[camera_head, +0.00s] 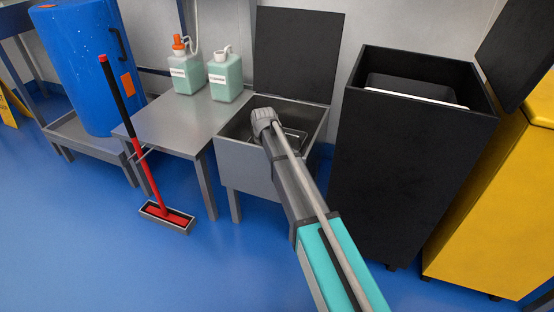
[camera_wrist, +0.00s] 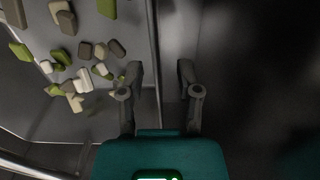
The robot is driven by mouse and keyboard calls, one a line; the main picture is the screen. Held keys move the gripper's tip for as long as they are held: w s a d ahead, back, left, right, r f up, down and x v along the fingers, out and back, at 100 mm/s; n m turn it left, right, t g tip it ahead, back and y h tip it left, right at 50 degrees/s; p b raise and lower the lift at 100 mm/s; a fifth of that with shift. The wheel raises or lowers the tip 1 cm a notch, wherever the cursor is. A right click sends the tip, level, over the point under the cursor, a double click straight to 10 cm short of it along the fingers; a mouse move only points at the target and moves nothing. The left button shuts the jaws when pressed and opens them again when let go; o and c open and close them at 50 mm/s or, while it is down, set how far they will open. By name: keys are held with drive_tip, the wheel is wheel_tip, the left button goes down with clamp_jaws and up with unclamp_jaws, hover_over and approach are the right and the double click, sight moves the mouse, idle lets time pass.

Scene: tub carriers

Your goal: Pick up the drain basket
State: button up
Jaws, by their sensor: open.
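The drain basket (camera_wrist: 153,35) is a grey metal basket with a thin rim, filling the left of the wrist view. Loose green, white and brown pieces (camera_wrist: 85,80) lie in it. In the head view, a part of the basket (camera_head: 294,136) shows inside the grey sink (camera_head: 245,165), partly behind my arm. My gripper (camera_wrist: 160,68) is open, with one finger on each side of the basket's rim in the wrist view. I cannot tell whether either finger touches it. In the head view my arm reaches down to the sink and its fingers are hidden.
A black raised lid (camera_head: 298,55) stands behind the sink. A tall black bin (camera_head: 405,170) and a yellow cabinet (camera_head: 490,200) are at right. Blue floor in front is clear.

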drive_tip(key=shift+f+b, duration=0.5)
drive_tip(key=shift+f, duration=0.3)
drive_tip(key=shift+c, duration=0.2)
clamp_jaws()
